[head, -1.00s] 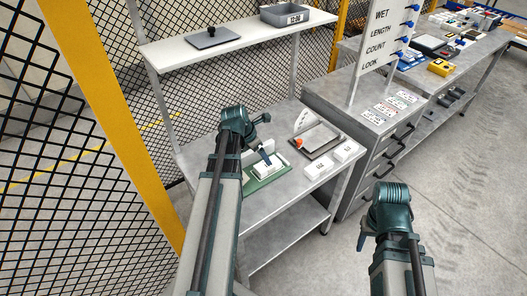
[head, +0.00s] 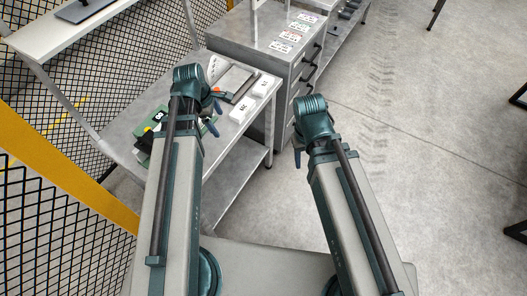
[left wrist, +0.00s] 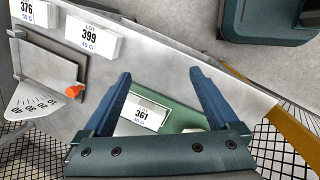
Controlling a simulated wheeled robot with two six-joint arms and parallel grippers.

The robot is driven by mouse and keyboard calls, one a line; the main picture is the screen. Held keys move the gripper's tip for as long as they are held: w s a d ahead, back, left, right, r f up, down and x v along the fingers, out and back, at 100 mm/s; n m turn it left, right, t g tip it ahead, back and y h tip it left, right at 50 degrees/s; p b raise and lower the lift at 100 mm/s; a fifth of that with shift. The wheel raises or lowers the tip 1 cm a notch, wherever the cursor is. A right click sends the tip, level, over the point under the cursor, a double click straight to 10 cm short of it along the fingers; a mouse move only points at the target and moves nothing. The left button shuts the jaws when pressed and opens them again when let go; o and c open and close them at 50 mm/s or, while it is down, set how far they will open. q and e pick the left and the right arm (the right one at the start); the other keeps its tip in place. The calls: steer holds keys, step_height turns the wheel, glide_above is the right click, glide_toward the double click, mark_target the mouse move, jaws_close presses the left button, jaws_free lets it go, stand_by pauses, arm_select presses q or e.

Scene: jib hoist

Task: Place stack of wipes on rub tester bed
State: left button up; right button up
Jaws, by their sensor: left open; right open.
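A white stack of wipes labelled LOT 361, 60 G (left wrist: 143,117) lies on a green bed or tray (left wrist: 185,120) in the left wrist view. The stack shows between the spread blue fingers of my left gripper (left wrist: 159,80), which is open; I cannot tell how far above it the fingers are. In the head view my left gripper (head: 214,118) is over the table and the green bed (head: 142,146) is partly hidden by my arm. My right gripper (head: 298,155) is open and empty, over the floor right of the table. I cannot tell which fixture is the rub tester.
Two more white stacks, labelled 399 (left wrist: 93,37) and 376 (left wrist: 35,12), lie on the grey table. Near them is a flat-plated device (left wrist: 48,66) with an orange knob (left wrist: 74,90) and a fan-shaped scale. A drawer cabinet (head: 270,45) and mesh fence (head: 60,90) flank the table.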

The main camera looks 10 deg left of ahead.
arm_select(q)
steer(key=s+d+m+g+y, duration=0.1)
steer(key=s+d+m, duration=0.4)
steer(key=d+m, duration=0.4)
steer(key=s+d+m+g+y, duration=0.1)
steer(key=s+d+m, duration=0.4)
steer(key=d+m, duration=0.4)
steer(key=m, duration=0.4)
steer(key=shift+s+f+m+y, duration=0.2)
steer(key=shift+s+m+y, duration=0.15)
steer(key=shift+m+y, duration=0.05)
